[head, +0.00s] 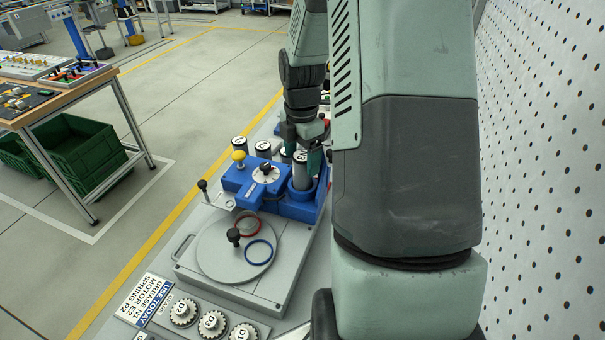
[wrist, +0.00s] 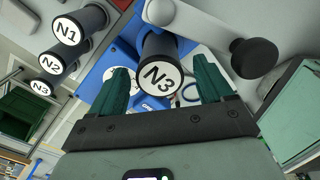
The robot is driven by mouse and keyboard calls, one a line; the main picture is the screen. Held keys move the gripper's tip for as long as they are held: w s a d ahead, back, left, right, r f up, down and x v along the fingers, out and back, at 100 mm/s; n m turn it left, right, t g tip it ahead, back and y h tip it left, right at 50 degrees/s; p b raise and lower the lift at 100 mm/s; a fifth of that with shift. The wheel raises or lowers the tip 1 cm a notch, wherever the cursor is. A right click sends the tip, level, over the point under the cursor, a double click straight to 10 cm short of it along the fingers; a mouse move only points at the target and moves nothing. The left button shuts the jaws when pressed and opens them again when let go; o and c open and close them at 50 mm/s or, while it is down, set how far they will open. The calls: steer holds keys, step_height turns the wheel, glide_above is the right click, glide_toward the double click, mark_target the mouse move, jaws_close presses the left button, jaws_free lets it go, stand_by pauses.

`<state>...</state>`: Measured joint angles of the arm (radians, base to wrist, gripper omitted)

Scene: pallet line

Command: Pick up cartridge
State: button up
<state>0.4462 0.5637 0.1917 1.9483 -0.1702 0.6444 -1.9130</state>
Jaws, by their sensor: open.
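A grey cylindrical cartridge with a white end label N3 (wrist: 160,75) stands upright in a blue holder. In the head view the cartridge (head: 301,172) is at the right part of the blue fixture (head: 236,180). My gripper (wrist: 162,67) is open, with a green finger on each side of this cartridge. Whether the fingers touch it I cannot tell. In the head view my gripper (head: 314,150) is partly hidden behind my arm.
A black knob on a grey lever (wrist: 254,58) is close to the right finger. A round grey plate (head: 215,262) carries a red ring, a blue ring and a knob. White gears (head: 212,323) and a sign (head: 150,303) reading "GREASE N1" are in front. A perforated wall (head: 545,150) bounds the right.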

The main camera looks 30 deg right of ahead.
mark_target(303, 175)
steer(key=shift+f, duration=1.4)
steer(key=c, duration=1.2)
